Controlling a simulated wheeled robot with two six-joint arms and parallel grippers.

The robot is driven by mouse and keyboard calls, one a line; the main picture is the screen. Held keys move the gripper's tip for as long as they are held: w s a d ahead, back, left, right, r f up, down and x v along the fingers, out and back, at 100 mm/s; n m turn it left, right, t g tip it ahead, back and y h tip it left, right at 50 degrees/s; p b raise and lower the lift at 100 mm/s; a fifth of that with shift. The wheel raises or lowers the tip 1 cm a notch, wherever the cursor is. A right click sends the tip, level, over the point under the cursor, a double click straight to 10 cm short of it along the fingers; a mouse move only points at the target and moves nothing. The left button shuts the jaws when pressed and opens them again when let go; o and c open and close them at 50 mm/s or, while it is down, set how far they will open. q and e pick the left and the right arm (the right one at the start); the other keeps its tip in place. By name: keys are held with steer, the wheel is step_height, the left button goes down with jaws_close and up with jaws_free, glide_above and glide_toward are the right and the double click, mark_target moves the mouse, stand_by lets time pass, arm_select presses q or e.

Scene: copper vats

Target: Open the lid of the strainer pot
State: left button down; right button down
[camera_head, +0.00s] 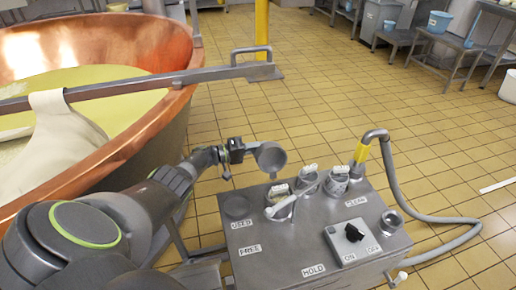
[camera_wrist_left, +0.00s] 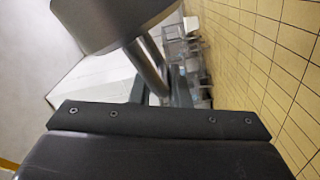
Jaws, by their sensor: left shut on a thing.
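The metal station box (camera_head: 300,240) stands on the floor right of centre in the head view, with several round fittings on top. A grey round metal piece (camera_head: 270,156), which looks like a lid, is tilted up above the box's back left fitting (camera_head: 277,196). I cannot tell whether it is joined to that fitting. My left gripper (camera_head: 238,150) is at the left side of this round piece and shut on it. In the left wrist view a large grey metal shape (camera_wrist_left: 108,22) fills the top, close to the gripper. My right gripper is out of view.
A copper vat (camera_head: 110,160) of yellow liquid stands at the left, with a metal bar (camera_head: 150,84) across it. A grey hose (camera_head: 420,216) curves right of the box. Benches (camera_head: 462,45) stand at the far right. The tiled floor behind the box is clear.

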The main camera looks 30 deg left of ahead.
arm_select(q)
steer(key=shift+s+d+f, duration=0.2)
steer(key=shift+s+f, duration=0.05)
steer(key=shift+f, duration=0.35)
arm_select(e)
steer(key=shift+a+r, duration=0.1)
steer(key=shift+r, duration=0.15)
arm_select(q)
steer(key=c, duration=1.6)
jaws_free()
steer(key=shift+o, duration=0.5)
steer(key=shift+r, duration=0.25)
